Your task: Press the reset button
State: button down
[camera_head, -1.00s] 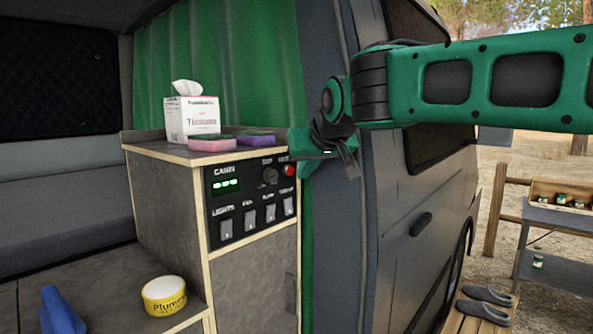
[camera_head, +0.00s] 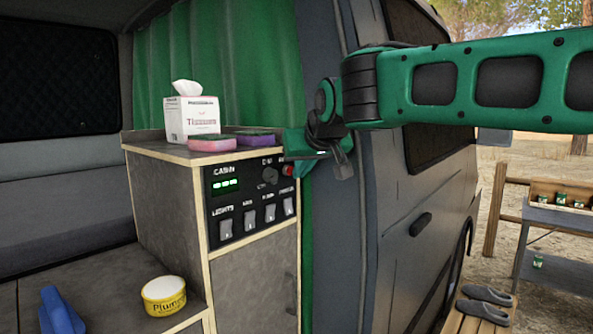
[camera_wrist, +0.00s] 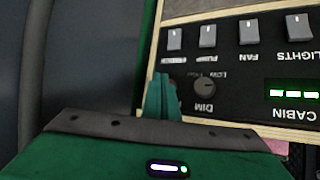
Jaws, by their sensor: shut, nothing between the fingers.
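The black control panel (camera_head: 245,213) is on the face of a wood-edged cabinet. The red reset button (camera_head: 288,170) is at its upper right corner and partly shows just below my gripper (camera_head: 289,162). In the wrist view the panel (camera_wrist: 240,75) appears upside down, and my gripper's closed fingers (camera_wrist: 163,88) point at the corner beside the DIM knob (camera_wrist: 204,86). The fingers hide the button there. My gripper is shut and empty. I cannot tell whether the fingertips touch the button.
Several rocker switches (camera_head: 250,221) and a lit green display (camera_head: 225,185) share the panel. A tissue box (camera_head: 190,120), a pink sponge (camera_head: 211,144) and a purple sponge (camera_head: 255,141) lie on the cabinet top near my gripper. The van's side stands to the right.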

jog(key=shift+w+a, duration=0.2)
jog(key=shift+a, duration=0.1)
dwell(0.5)
jog(key=shift+s+d, duration=0.55)
jog(key=shift+d, duration=0.2)
jog(key=s+d, duration=0.1)
jog(key=d, duration=0.1)
jog(key=s+d, duration=0.2)
dwell(0.6)
